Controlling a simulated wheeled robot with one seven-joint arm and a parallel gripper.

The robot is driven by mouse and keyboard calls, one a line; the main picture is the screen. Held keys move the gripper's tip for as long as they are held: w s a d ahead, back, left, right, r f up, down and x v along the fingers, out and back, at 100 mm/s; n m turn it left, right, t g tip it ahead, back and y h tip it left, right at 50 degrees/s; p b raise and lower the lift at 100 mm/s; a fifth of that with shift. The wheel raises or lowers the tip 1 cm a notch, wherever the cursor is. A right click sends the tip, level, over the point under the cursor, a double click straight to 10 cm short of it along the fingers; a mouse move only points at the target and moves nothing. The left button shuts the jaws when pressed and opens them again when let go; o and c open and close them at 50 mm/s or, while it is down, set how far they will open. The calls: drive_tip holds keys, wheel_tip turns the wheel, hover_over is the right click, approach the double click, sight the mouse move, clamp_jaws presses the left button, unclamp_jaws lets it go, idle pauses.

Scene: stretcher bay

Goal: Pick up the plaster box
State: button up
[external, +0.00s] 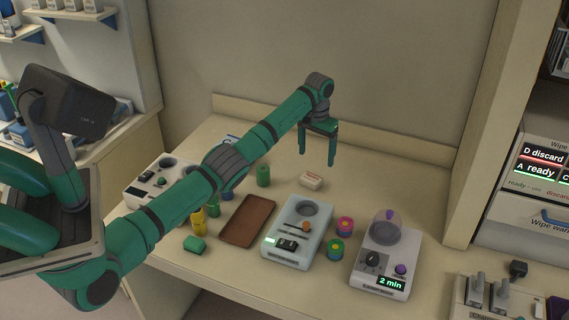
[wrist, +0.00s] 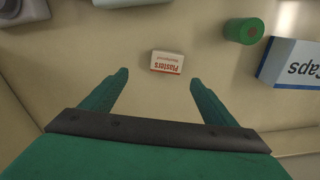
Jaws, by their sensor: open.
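The plaster box (external: 311,180) is a small white box with a red band, lying on the counter towards the back wall. In the wrist view the plaster box (wrist: 167,62) shows its "Plasters" label upside down, just beyond the fingertips and roughly midway between them. My gripper (external: 318,164) points down above the counter, close to the box. In the wrist view my gripper (wrist: 158,78) is open, with nothing between its two green fingers. The height of the fingertips over the box is hard to tell.
A green cylinder (wrist: 244,31) and a "Caps" box (wrist: 292,64) lie right of the plaster box in the wrist view. A brown tray (external: 248,219), a device with a round well (external: 298,233) and a timer device (external: 386,259) stand nearer the front edge. Counter around the box is clear.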

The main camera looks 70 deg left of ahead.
drive_tip(key=s+f, duration=0.1)
hover_over(311, 178)
drive_tip(key=f, duration=0.5)
drive_tip(key=shift+s+d, duration=0.1)
drive_tip(key=shift+s, duration=0.25)
drive_tip(key=shift+w+f, duration=0.15)
drive_tip(key=shift+f, duration=1.3)
drive_tip(key=shift+w+f, duration=0.1)
drive_tip(key=shift+f, duration=1.3)
drive_tip(key=shift+c, duration=0.5)
drive_tip(key=c, duration=1)
